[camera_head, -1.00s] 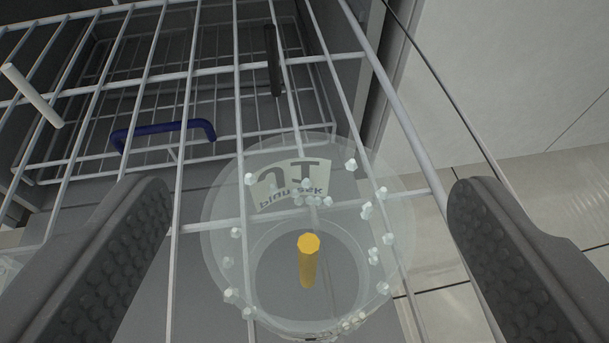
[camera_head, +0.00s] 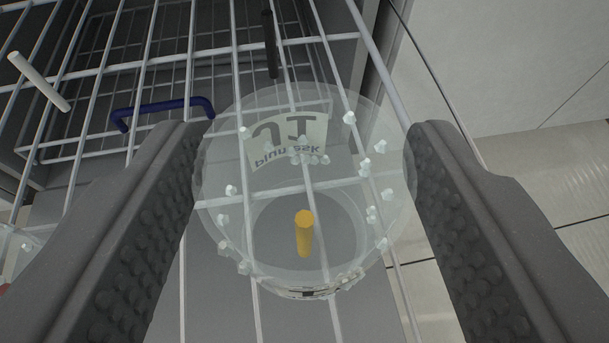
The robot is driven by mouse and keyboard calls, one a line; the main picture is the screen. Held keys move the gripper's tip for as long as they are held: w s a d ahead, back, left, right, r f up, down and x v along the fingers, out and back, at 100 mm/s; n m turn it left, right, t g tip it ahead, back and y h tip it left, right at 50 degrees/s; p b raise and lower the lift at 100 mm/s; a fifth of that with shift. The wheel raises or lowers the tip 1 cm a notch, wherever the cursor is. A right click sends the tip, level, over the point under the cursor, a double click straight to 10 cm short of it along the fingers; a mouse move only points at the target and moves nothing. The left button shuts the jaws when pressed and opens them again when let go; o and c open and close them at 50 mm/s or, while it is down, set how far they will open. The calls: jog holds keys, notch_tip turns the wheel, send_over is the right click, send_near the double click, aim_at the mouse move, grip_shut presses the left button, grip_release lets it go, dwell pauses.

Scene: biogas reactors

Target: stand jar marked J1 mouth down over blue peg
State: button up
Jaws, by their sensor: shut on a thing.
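A clear jar (camera_head: 345,215) stands between the fingers of my gripper (camera_head: 308,140), in the middle of the view. My gripper is shut on its sides. The jar's pale label (camera_head: 290,138) is seen through the wall with its marking reversed, so I cannot read it surely. Small white bits sit around the jar's wall. I make out no blue peg.
White wire rack (camera_head: 190,60) bars run under and behind the jar. A white peg (camera_head: 38,80) is at upper left, a black peg (camera_head: 269,45) at the top. A blue handle (camera_head: 160,107) lies behind. Part of another clear thing (camera_head: 22,250) shows at the left edge.

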notch_tip(320, 180, up, 20)
jog(key=p, duration=0.9)
dwell(0.9)
